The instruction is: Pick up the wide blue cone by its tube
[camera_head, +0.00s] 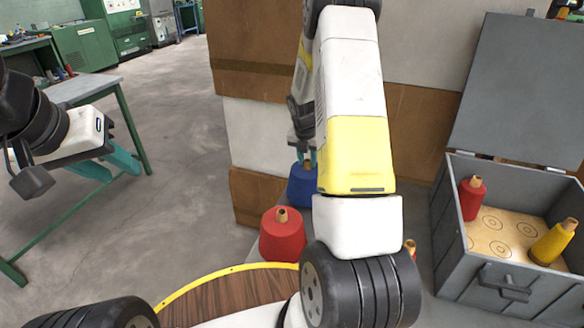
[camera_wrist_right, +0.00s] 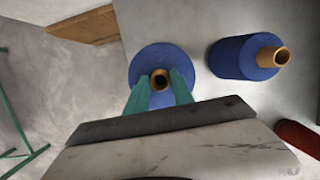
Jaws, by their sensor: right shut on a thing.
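The wide blue cone (camera_head: 302,187) stands upright just beyond the red cone in the head view, partly hidden by my right arm. In the right wrist view I look down on its round blue body (camera_wrist_right: 161,53) and the dark opening of its brown tube (camera_wrist_right: 160,79). My right gripper (camera_head: 304,160) is above the cone. In the wrist view its teal fingers (camera_wrist_right: 160,84) are shut on the tube, one on each side. I cannot tell whether the cone's base touches the surface below. My left gripper (camera_head: 122,170) is far left, its teal fingers apart and empty.
A narrower blue cone (camera_wrist_right: 235,57) lies close by in the wrist view. A red cone (camera_head: 282,238) stands nearer me. A grey open-lidded box (camera_head: 490,290) at right holds a red cone (camera_head: 470,200) and a yellow cone (camera_head: 552,245). A green-legged table (camera_head: 88,88) stands at left.

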